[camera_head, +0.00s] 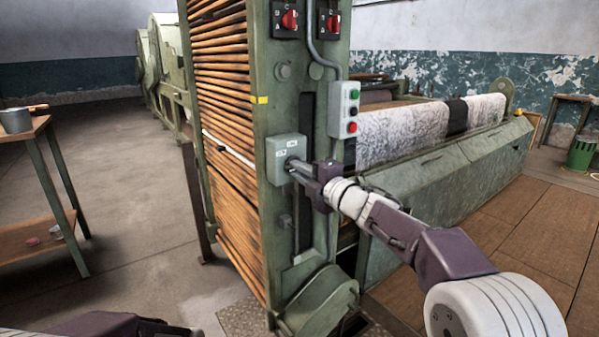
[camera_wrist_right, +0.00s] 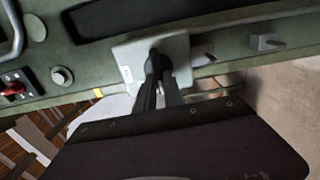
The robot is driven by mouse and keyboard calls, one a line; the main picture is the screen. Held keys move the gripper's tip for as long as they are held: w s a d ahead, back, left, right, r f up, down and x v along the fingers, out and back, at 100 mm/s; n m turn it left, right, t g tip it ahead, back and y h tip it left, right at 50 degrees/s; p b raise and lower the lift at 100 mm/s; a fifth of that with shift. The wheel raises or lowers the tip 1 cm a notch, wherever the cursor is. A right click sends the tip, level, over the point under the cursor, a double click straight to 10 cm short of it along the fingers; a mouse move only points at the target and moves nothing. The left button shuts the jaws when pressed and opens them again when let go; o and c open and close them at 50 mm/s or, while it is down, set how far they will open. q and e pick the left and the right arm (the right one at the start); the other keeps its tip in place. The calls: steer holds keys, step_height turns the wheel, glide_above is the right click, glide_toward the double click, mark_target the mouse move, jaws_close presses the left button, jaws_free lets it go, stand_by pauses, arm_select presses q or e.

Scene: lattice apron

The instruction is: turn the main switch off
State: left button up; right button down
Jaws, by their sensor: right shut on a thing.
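The main switch box (camera_head: 286,157) is a pale grey-green box with small white labels on the green machine post. It also shows in the right wrist view (camera_wrist_right: 122,58). My right gripper (camera_head: 294,165) reaches it from the right, its fingers closed together at the box's front face. In the right wrist view the fingertips (camera_wrist_right: 158,62) are shut on the switch handle, which they mostly hide, so its position cannot be told. Part of my left arm shows at the bottom left of the head view; its gripper fingers cannot be made out.
A push-button box (camera_head: 349,110) with green, black and red buttons sits just above my right gripper. Two red rotary switches (camera_head: 289,20) are higher on the post. A fabric roll (camera_head: 402,133) lies behind my arm. A table (camera_head: 40,125) stands left, with clear floor between.

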steer(key=shift+f, duration=0.1)
steer(key=c, duration=1.5)
jaws_free()
steer(key=shift+o, duration=0.2)
steer(key=p+v, duration=0.1)
steer(key=v, duration=0.8)
steer(key=shift+p, duration=0.35)
